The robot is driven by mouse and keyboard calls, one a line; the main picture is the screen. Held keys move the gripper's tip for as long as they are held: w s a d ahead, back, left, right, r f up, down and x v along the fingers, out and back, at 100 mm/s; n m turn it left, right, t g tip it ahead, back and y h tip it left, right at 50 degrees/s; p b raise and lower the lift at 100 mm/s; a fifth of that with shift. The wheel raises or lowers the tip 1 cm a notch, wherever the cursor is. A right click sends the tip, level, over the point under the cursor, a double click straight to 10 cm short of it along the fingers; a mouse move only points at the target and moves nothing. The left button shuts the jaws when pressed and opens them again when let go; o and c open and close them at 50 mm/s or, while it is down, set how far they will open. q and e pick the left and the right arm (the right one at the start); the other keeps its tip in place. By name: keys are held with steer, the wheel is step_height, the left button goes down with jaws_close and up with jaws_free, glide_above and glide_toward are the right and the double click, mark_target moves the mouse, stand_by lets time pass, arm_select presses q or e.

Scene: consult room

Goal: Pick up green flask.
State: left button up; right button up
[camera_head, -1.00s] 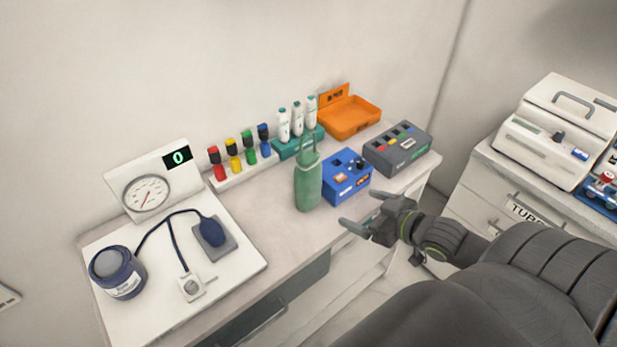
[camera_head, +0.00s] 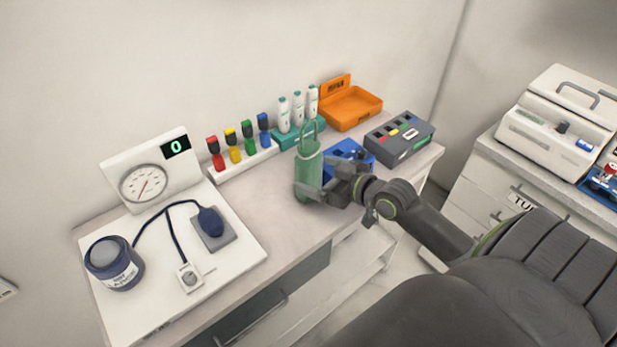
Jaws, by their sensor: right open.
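My right gripper (camera_head: 314,188) is at the flask's lower right side, coming in from the right. Its jaws are open, with one finger across the front of the flask's lower part. The far finger is partly hidden, and I cannot tell whether either finger touches the flask. My left gripper is not in view.
A blue box (camera_head: 349,151) sits right behind my right gripper and is partly covered by it. A teal rack (camera_head: 298,137) with white bottles stands behind the flask. A grey box (camera_head: 399,139) and an orange tray (camera_head: 350,108) are farther right. The desk (camera_head: 287,231) is clear left of the flask.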

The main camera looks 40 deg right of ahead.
mark_target(303, 168)
steer(key=x, duration=0.2)
steer(key=p+x, duration=0.1)
steer(key=x, duration=0.2)
steer(key=shift+d, duration=0.25)
steer(key=shift+w+a+f, duration=0.15)
steer(key=shift+w+f, duration=0.05)
steer(key=shift+w, duration=0.35)
steer(key=shift+s, duration=0.1)
steer(key=shift+c, duration=0.3)
